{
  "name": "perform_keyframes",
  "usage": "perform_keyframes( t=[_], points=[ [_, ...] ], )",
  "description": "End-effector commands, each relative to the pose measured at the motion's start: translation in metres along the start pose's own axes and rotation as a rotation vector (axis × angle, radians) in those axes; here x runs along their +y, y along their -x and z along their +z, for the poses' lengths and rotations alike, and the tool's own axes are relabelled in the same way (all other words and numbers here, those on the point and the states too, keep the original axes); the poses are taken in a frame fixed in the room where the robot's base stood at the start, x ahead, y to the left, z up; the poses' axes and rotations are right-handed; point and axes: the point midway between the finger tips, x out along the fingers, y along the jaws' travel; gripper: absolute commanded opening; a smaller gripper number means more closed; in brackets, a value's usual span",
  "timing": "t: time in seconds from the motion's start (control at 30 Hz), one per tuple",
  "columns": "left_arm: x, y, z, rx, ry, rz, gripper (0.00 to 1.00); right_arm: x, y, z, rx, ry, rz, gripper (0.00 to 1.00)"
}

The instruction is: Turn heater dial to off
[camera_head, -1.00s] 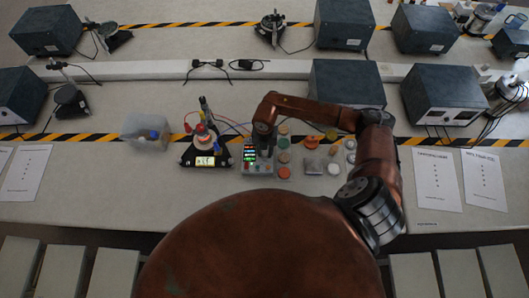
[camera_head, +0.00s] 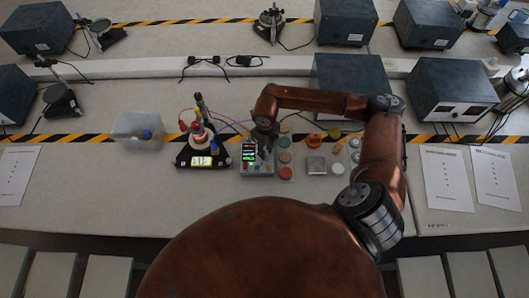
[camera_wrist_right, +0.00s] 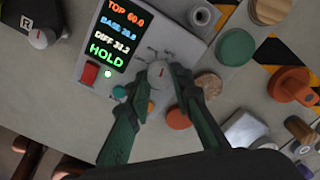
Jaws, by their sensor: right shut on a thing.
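The control box (camera_head: 257,169) stands on the bench left of centre. Its screen (camera_wrist_right: 112,33) in the right wrist view reads TOP 60.0, BASE about 28.8, DIFF 31.2 and HOLD. A pale round dial (camera_wrist_right: 158,73) with a short red mark sits on the box's face. My right gripper (camera_wrist_right: 160,84) is shut on this dial, with one dark green finger on each side. In the head view my right gripper (camera_head: 264,142) reaches down over the box and hides the dial. My left gripper is out of view.
Coloured discs (camera_head: 285,157) and small pots lie close right of the box. A red button (camera_wrist_right: 89,74) sits near the dial.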

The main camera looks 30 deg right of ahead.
Motion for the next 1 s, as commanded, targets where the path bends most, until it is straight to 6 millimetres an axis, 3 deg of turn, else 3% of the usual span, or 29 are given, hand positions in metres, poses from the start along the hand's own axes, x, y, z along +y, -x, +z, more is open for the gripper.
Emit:
perform_keyframes(
  t=[1.0],
  points=[
    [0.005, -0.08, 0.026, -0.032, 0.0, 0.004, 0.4, -0.002, -0.003, 0.004, -0.007, 0.961, -0.004, 0.0]
  ],
)
